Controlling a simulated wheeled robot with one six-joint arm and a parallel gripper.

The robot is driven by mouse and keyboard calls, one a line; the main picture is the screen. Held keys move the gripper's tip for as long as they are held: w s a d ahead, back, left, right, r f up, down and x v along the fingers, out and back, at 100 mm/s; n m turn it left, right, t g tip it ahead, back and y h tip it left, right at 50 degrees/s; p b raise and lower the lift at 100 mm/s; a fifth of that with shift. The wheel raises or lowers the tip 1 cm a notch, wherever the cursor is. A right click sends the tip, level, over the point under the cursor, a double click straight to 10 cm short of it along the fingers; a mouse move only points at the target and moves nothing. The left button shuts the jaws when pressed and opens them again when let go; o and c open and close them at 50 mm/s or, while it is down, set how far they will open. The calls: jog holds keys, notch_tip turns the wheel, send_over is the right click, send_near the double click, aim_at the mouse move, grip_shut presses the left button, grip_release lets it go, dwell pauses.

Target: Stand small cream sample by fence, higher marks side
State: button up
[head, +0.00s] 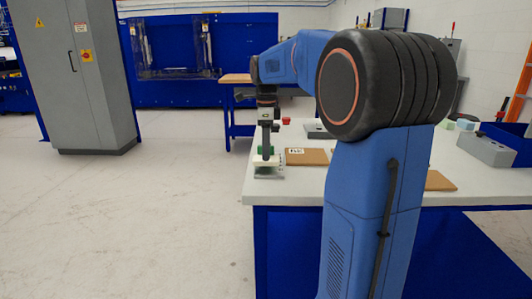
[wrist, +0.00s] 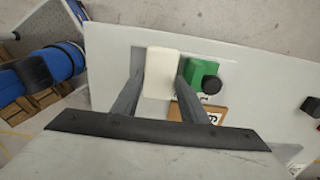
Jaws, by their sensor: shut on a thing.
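The small cream sample (wrist: 161,72) is a pale block between my gripper's two dark fingers (wrist: 158,88) in the wrist view. My gripper is shut on it. In the head view my gripper (head: 266,156) points down near the left end of the table, and the sample (head: 261,164) shows pale and small at its fingertips. A pale strip with faint marks (head: 281,163) stands just right of it; I cannot make out the marks or tell whether this is the fence. I cannot tell whether the sample touches the surface below.
A green block with a black knob (wrist: 203,76) is close to the right finger. A brown labelled board (head: 307,156) lies right of my gripper on the white table (head: 262,190). A red item (head: 286,121) is farther back. The table's left edge is near.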

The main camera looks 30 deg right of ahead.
jog(key=shift+f, duration=0.7)
jog(key=o, duration=0.8)
jog(key=shift+f, duration=0.15)
notch_tip(320, 180, up, 12)
jog(key=shift+r, duration=0.15)
